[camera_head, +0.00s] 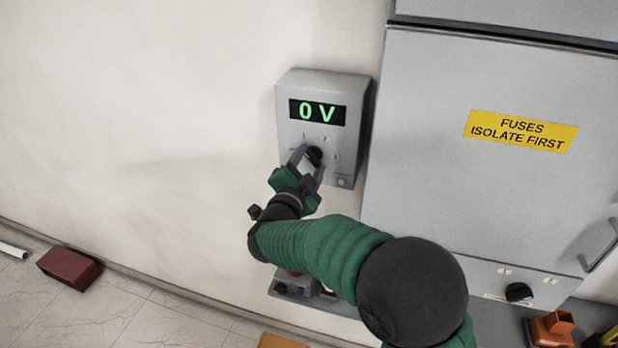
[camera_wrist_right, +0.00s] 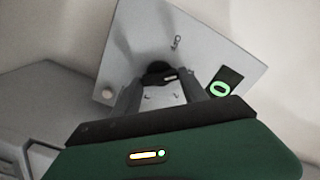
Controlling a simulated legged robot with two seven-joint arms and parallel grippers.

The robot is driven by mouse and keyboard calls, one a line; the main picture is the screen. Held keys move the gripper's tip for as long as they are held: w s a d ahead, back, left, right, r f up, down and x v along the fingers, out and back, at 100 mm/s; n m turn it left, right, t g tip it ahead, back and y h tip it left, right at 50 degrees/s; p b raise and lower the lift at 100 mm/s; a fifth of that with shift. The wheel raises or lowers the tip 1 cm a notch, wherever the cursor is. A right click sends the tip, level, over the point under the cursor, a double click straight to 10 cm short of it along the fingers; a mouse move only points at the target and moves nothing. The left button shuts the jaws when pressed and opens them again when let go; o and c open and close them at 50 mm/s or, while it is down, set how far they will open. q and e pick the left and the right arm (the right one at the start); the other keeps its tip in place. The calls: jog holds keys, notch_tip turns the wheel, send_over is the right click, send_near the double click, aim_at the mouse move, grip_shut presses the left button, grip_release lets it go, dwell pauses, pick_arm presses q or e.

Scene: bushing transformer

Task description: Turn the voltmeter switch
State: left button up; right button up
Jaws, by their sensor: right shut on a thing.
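My right gripper (camera_head: 309,158) reaches up from below and is shut on the switch, one finger on each side. In the right wrist view the switch (camera_wrist_right: 159,71) shows between the two fingers (camera_wrist_right: 158,92), with a light mark on it. Part of the voltmeter face is hidden by the fingers. My left gripper is not in view.
A large grey cabinet (camera_head: 440,130) with a yellow fuse label (camera_head: 521,131) stands close on the right. It has a handle (camera_head: 600,246) and a black knob (camera_head: 518,292). A shelf (camera_head: 318,301) lies below my arm. A brick (camera_head: 69,267) lies on the floor. The left wall is clear.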

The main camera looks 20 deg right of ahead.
jog(key=shift+f+m+b, duration=0.1)
jog(key=shift+m+b, duration=0.8)
jog(key=shift+b, duration=0.2)
jog(key=o, duration=1.4)
jog(key=b+v, duration=0.4)
jog(key=v, duration=1.2)
jog(key=shift+s+a, duration=0.2)
jog(key=shift+a, duration=0.1)
jog(key=shift+f, duration=0.1)
